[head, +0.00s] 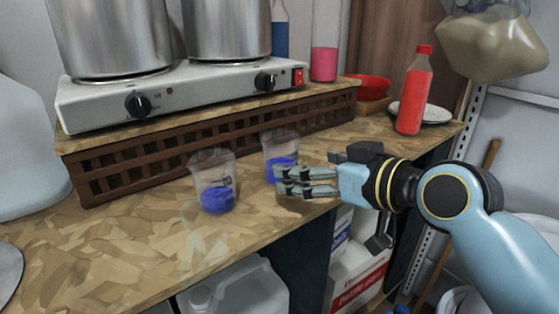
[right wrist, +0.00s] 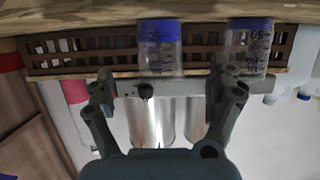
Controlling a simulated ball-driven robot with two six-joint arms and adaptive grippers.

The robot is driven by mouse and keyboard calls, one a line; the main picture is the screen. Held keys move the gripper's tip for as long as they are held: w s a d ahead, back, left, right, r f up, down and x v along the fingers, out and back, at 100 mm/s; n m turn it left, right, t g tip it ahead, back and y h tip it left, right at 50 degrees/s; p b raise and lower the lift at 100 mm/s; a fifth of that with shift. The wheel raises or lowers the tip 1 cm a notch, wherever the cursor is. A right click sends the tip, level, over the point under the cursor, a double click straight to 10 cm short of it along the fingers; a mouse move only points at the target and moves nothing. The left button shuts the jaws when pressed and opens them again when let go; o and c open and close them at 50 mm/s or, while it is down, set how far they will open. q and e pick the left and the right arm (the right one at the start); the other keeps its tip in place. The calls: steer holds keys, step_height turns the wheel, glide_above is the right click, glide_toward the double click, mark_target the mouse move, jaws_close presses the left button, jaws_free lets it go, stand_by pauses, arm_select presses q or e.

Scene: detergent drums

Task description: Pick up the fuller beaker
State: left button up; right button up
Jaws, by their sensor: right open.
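Two clear beakers with blue liquid stand upright on the wooden worktop. In the head view, the left beaker (head: 213,172) has the lower blue level. The right beaker (head: 281,144), farther back, looks fuller. In the upside-down right wrist view, the fuller beaker (right wrist: 160,32) is at the left and the other beaker (right wrist: 250,42) at the right. My right gripper (head: 306,182) is open and empty, its fingers pointing left by the fuller beaker's lower right side and overlapping it in the picture. In the wrist view, that beaker lies between the fingertips (right wrist: 160,78), ahead of them. My left gripper is out of view.
A brown lattice-sided shelf (head: 130,172) behind the beakers carries a hotplate (head: 190,90) with two metal pots. The worktop left of the beakers is mostly clear.

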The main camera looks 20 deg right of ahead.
steer(key=x, duration=0.9)
steer(key=shift+f, duration=0.2)
steer(key=c, duration=1.3)
